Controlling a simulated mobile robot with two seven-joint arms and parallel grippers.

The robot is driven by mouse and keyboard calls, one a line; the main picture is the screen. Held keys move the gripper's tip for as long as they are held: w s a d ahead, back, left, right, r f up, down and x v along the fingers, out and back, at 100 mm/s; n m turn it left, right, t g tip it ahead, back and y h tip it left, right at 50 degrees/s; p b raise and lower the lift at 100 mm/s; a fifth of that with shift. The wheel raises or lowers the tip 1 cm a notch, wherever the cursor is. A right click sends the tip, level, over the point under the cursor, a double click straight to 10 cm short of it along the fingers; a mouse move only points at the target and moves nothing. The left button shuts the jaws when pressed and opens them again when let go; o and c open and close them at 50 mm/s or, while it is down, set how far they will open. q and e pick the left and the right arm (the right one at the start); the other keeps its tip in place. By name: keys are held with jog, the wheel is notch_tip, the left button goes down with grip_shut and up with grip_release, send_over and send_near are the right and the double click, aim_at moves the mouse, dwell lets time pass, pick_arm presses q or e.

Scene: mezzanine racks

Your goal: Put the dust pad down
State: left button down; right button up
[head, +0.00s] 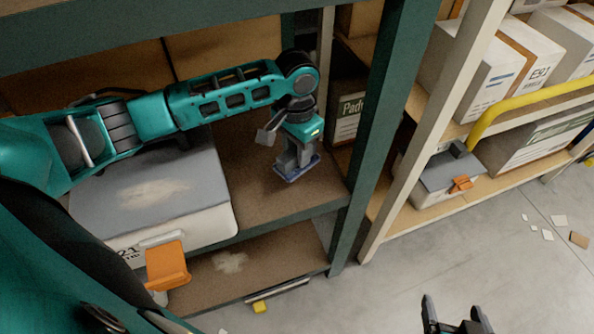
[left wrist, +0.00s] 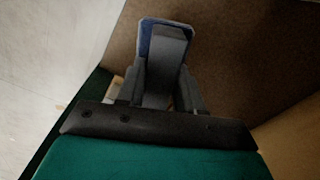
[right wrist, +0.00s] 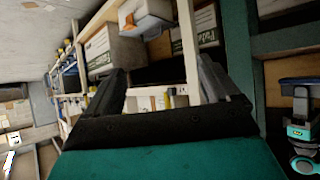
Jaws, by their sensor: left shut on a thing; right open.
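The dust pad (head: 298,172) is a small flat blue pad with a grey grip. It is at the brown shelf board (head: 250,199), to the right of the grey-lidded box; I cannot tell if it touches the board. My left gripper (head: 293,150) is shut on the pad's grip from above. In the left wrist view the pad (left wrist: 146,38) shows past the grip, between the fingers (left wrist: 165,85). My right gripper (head: 456,318) is open and empty over the floor; its spread fingers also show in the right wrist view (right wrist: 168,95).
A white box with a dusty grey lid (head: 150,190) and orange latch (head: 167,265) stands left on the shelf. A green rack post (head: 375,130) rises to the right. A lower shelf (head: 255,268) has a dust patch. Litter (head: 548,234) lies on the floor at right.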

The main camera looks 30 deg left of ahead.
pick_arm(q)
notch_tip(320, 180, down, 3)
jog(key=shift+r, duration=0.1)
jog(key=shift+f+b, duration=0.35)
jog(key=shift+f, duration=0.3)
notch_tip(320, 180, down, 3)
jog(key=shift+r+b, duration=0.1)
jog(key=shift+b, duration=0.25)
jog(key=c, duration=0.7)
grip_release()
jog(key=shift+c, duration=0.2)
